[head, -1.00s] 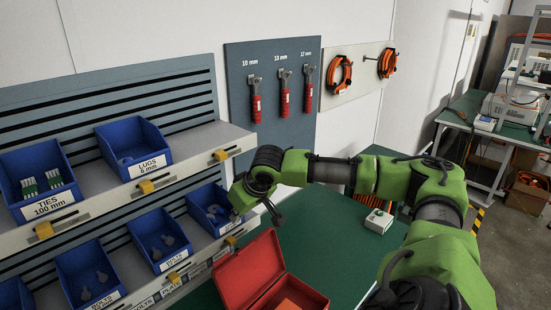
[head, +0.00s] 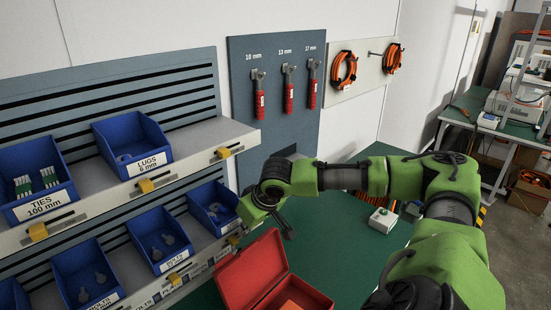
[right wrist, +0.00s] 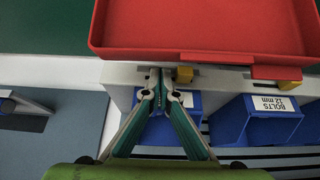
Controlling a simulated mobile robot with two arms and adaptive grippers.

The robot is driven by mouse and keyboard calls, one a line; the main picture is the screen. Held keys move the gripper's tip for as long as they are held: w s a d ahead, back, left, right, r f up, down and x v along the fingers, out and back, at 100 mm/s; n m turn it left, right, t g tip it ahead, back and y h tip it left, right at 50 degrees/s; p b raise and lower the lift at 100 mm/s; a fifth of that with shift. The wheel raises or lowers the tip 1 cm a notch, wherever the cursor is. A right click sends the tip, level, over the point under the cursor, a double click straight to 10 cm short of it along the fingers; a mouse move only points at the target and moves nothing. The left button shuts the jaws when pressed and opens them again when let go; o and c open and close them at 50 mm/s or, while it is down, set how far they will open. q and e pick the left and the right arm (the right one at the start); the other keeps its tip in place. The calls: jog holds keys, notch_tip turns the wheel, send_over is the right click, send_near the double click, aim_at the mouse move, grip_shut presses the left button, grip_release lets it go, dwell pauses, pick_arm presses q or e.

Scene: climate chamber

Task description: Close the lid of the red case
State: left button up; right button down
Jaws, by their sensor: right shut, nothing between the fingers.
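The red case (head: 318,300) stands on the green bench at the bottom of the head view, partly cut off by the frame. Its lid (head: 250,270) is open, raised on the left side of the case. My right gripper (head: 290,235) is shut and empty, above and behind the case, near the lid's upper right corner. In the right wrist view the fingertips (right wrist: 160,73) are together just below the edge of the red lid (right wrist: 205,28), which has red tabs. Whether they touch it, I cannot tell. My left gripper is not in view.
A shelf rack with blue bins (head: 162,238) stands close on the left of the case. A yellow clip (right wrist: 184,75) and a bolts bin (right wrist: 255,118) show near the fingers. A small white box (head: 382,220) sits on the bench (head: 345,250), which is clear right of the case.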

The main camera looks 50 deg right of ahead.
jog(key=shift+s+a+r, duration=0.1)
jog(key=shift+s+r, duration=0.1)
jog(key=shift+s, duration=1.15)
jog(key=shift+s+a+r, duration=0.1)
jog(key=shift+s+r, duration=0.1)
jog(key=shift+s, duration=1.15)
jog(key=shift+s, duration=0.1)
jog(key=shift+s+a+f+b, duration=0.1)
jog(key=shift+s+f+b, duration=0.25)
jog(key=shift+s, duration=0.4)
jog(key=shift+s+d+f+b, duration=0.1)
jog(key=shift+s+f+b, duration=0.25)
jog(key=shift+s, duration=0.35)
jog(key=shift+s+a+f+b, duration=0.1)
jog(key=shift+s+f+b, duration=0.25)
jog(key=shift+s, duration=0.4)
jog(key=shift+r, duration=0.15)
notch_tip(320, 180, up, 8)
jog(key=p, duration=0.8)
send_over(260, 238)
jog(key=s, duration=0.5)
jog(key=shift+w+a, duration=0.2)
